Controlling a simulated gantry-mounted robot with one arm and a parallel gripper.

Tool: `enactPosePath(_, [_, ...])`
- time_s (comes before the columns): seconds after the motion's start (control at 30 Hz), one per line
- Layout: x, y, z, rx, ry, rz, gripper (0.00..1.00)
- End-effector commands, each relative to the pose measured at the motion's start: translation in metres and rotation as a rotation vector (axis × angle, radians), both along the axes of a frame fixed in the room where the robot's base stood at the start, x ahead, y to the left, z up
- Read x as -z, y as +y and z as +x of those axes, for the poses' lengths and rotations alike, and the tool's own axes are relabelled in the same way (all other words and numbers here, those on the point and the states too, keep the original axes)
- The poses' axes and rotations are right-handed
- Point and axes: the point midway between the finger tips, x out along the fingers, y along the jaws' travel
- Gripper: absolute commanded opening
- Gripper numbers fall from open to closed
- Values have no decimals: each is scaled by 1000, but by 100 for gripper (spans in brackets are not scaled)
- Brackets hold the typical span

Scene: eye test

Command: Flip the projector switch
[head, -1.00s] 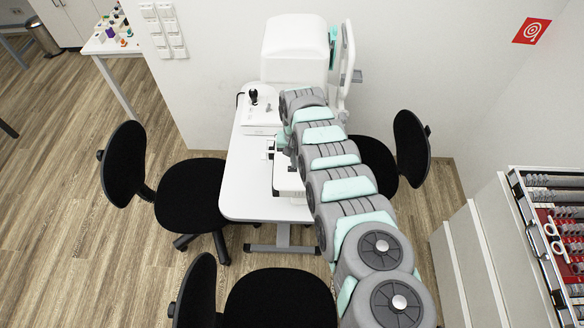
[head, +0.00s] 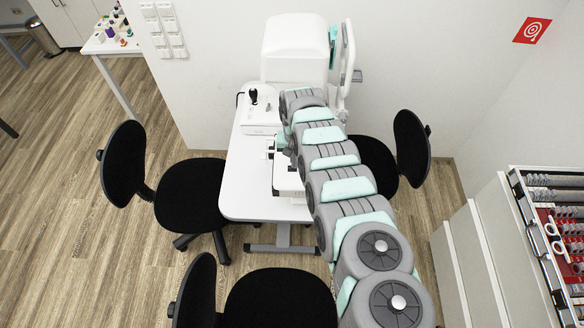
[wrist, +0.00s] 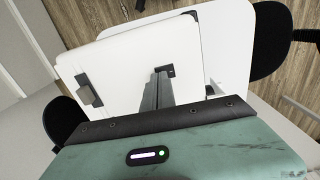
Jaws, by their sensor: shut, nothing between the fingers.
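My gripper (wrist: 160,78) shows in the wrist view as dark fingers, shut and empty, in front of a white panel (wrist: 125,60). In the head view my arm hides most of the gripper over the white table (head: 240,200). A white device (head: 262,120) with a black joystick-like knob (head: 253,96) stands on the table. A larger white machine (head: 295,48) stands behind it. I cannot tell which part is the projector switch. White switch panels (head: 164,30) are on the wall at the upper left, apart from my gripper.
Black chairs stand left (head: 190,195), right (head: 412,148) and in front (head: 280,300) of the table. A side table (head: 110,45) with small bottles is at the upper left. Floor at the left is clear.

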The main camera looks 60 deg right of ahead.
Motion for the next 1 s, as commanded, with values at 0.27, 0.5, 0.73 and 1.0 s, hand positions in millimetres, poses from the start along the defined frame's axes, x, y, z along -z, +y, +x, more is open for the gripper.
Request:
enactPosePath(0.27, [5,0,1,-1,0,0,0])
enactPosePath(0.5, [9,0,0,-1,0,0,0])
enactPosePath(0.73, [12,0,0,0,0,0,0])
enactPosePath(1.0, [14,0,0,0,0,0,0])
